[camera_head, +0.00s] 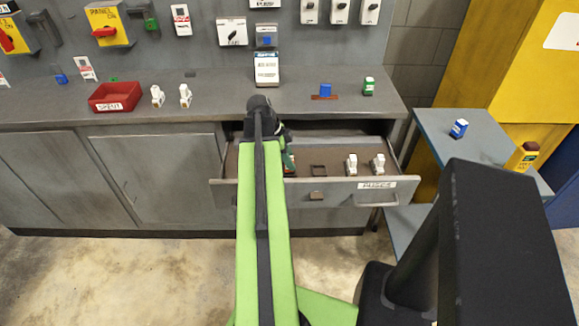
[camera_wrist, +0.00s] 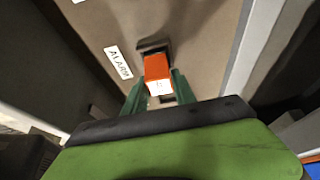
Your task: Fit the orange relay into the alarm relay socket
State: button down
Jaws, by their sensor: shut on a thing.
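The orange relay (camera_wrist: 157,70) sits between the green fingers of my gripper (camera_wrist: 158,92) in the wrist view, and the gripper is shut on it. Just beyond the relay is a dark socket (camera_wrist: 153,44) on a tan surface, beside a white label reading ALARM (camera_wrist: 118,62). The relay overlaps the socket's near part in the picture; I cannot tell whether it touches or enters it. In the head view my gripper (camera_head: 288,160) reaches down into the open drawer, mostly behind my arm.
The open drawer (camera_head: 316,196) holds two white relays (camera_head: 352,164) and a dark empty-looking socket (camera_head: 319,171) right of my gripper. A red bin (camera_head: 114,96) stands on the grey counter (camera_head: 215,88). A side shelf (camera_head: 450,135) and yellow cabinet stand at right.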

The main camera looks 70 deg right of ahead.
jog(key=shift+f, duration=0.35)
jog(key=c, duration=1)
grip_release()
jog(key=p+v, duration=1.1)
jog(key=v, duration=0.1)
jog(key=shift+r+p, duration=0.25)
jog(key=shift+p, duration=0.1)
